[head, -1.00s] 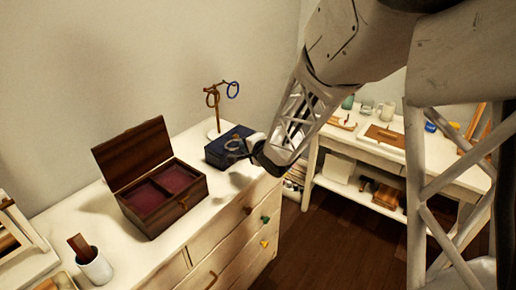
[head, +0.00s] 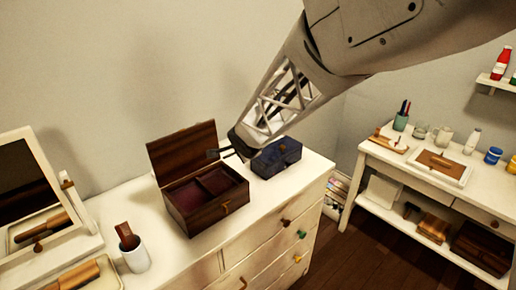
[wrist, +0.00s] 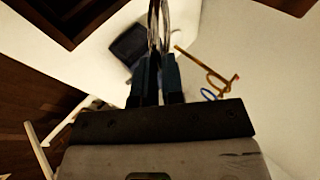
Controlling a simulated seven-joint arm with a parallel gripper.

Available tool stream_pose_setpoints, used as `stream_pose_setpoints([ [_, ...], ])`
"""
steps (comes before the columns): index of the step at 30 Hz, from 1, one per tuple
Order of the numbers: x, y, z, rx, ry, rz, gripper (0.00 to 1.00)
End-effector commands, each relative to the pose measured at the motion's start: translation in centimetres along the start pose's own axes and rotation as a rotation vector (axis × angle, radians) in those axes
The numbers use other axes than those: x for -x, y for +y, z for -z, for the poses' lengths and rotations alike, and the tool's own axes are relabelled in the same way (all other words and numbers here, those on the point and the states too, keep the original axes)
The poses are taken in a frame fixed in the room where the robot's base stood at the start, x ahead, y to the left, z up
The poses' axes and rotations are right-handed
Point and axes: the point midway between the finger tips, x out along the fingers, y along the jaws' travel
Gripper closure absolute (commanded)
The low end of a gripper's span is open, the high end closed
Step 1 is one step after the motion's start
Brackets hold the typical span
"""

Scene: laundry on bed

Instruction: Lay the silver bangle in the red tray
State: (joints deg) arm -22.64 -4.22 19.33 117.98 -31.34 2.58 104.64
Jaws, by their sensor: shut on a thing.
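My gripper (head: 222,152) is above the dresser, close to the right side of the open wooden box's lid. In the wrist view its two dark fingers (wrist: 158,55) are shut on the silver bangle (wrist: 165,18), which stands edge-on between them and runs past the top of the picture. In the head view the bangle is too small and dark to tell from the fingers. The wooden box (head: 213,214) stands on the dresser with its lid up. Its inside is lined dark red and split by a divider into two compartments, the left one (head: 190,199) and the right one (head: 222,182).
A dark blue box (head: 276,158) stands right of the wooden box. A stand (wrist: 190,57) with a gold ring and a blue ring shows in the wrist view. A white cup (head: 135,257) and a mirror (head: 38,195) are at the left.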

Motion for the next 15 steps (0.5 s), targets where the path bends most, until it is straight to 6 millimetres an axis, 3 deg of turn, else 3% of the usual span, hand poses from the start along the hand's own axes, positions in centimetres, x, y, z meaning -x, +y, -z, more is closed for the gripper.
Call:
stream_pose_setpoints([
  [6,1.7,-1.9,-3.4,0.034,0.002,-0.084,1.0],
  [15,3.2,-2.8,-5.8,0.057,0.006,-0.152,1.0],
])
